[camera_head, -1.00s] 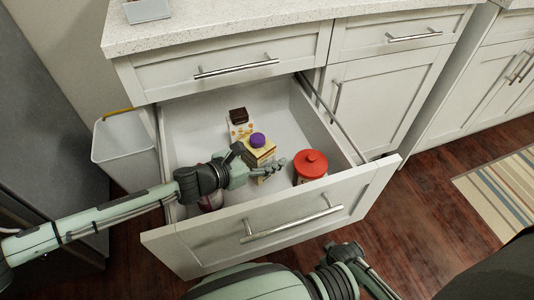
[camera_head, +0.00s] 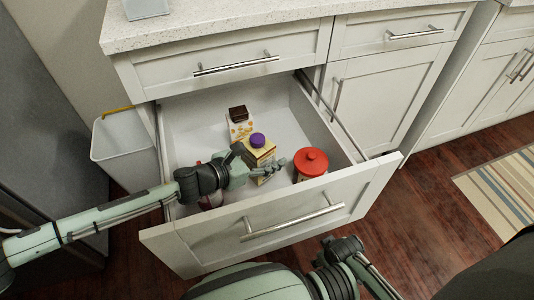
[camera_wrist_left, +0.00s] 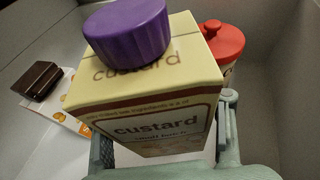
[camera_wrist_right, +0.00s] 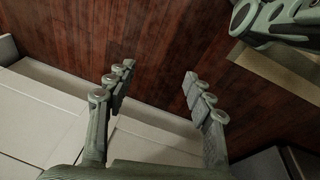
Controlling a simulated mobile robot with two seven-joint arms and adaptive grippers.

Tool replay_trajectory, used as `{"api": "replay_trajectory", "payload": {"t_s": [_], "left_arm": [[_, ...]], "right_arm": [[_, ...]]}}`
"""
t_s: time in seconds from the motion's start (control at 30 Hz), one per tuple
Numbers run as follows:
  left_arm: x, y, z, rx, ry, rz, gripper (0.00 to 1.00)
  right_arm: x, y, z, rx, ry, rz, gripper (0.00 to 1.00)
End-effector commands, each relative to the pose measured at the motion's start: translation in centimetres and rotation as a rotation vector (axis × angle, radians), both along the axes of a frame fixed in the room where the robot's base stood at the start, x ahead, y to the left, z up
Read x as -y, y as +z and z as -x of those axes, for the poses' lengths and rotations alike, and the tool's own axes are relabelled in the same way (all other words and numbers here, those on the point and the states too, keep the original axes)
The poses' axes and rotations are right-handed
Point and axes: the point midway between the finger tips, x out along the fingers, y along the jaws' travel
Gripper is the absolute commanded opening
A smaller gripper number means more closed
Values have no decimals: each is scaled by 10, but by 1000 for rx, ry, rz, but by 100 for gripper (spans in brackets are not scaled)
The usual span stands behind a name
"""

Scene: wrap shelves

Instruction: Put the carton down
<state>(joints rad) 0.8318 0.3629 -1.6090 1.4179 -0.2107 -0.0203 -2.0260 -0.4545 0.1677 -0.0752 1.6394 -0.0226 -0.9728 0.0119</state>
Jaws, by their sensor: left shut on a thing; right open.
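The custard carton (camera_head: 261,154) is pale yellow with a purple cap and is inside the open drawer (camera_head: 205,120). In the left wrist view the carton (camera_wrist_left: 150,90) stands between my fingers, its label facing the camera. My left gripper (camera_head: 262,168) is shut on it, one finger at each side. The carton's base is hidden, so I cannot tell whether it touches the drawer floor. My right gripper (camera_wrist_right: 160,95) is open and empty, above the dark wooden floor outside the drawer.
A red-lidded jar (camera_head: 310,164) stands right of the carton in the drawer. A brown-topped carton (camera_head: 239,124) stands behind it. A partly hidden reddish item (camera_head: 211,197) is below my left wrist. The drawer front (camera_head: 280,217) borders the near side. A white bin (camera_head: 125,146) stands left.

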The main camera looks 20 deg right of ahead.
Motion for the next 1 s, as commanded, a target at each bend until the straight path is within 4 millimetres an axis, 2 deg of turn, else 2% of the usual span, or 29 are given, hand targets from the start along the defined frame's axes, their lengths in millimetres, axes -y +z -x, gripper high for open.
{"api": "replay_trajectory", "payload": {"t_s": [0.4, 0.43, 0.6, 1.0], "left_arm": [[1, -1, 0, 2, -1, 3, 9], [0, -3, 0, 0, 0, 0, 60], [0, -3, 0, 0, 0, 0, 81], [0, -1, 0, 0, 0, 0, 83]], "right_arm": [[1, 12, -11, 19, -5, 0, 53], [1, 12, -12, 20, -5, 0, 53], [1, 12, -12, 21, -4, 0, 53], [1, 10, -9, 15, -1, 2, 53]]}}
